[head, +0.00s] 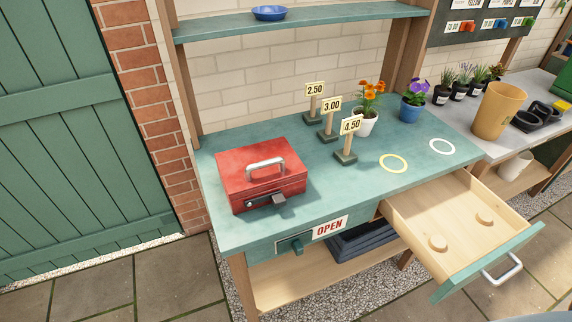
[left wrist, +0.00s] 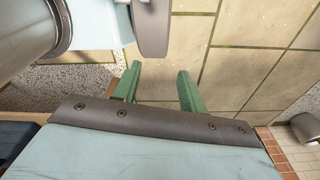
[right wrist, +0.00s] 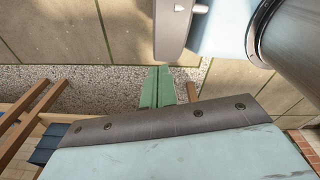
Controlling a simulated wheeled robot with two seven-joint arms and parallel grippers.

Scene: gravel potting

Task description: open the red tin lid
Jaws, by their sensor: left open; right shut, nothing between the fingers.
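The red tin (head: 258,184) stands on the left part of the green bench in the head view. Its lid (head: 240,160) is down and carries a pale grey handle (head: 266,167). A dark latch plate with a grey tab (head: 279,198) is on its front. My left gripper (left wrist: 156,86) shows in the left wrist view with its green fingers apart and nothing between them, above paving. My right gripper (right wrist: 157,86) shows in the right wrist view with its green fingers together and empty, above gravel. Neither gripper is in the head view, and neither wrist view shows the tin.
The green bench top (head: 310,190) is clear right of the tin. Price signs (head: 330,120) and two flower pots (head: 411,108) stand behind. An open wooden drawer (head: 450,215) juts out at the front right. An OPEN sign (head: 330,227) hangs on the front edge. A shelf (head: 310,18) runs above.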

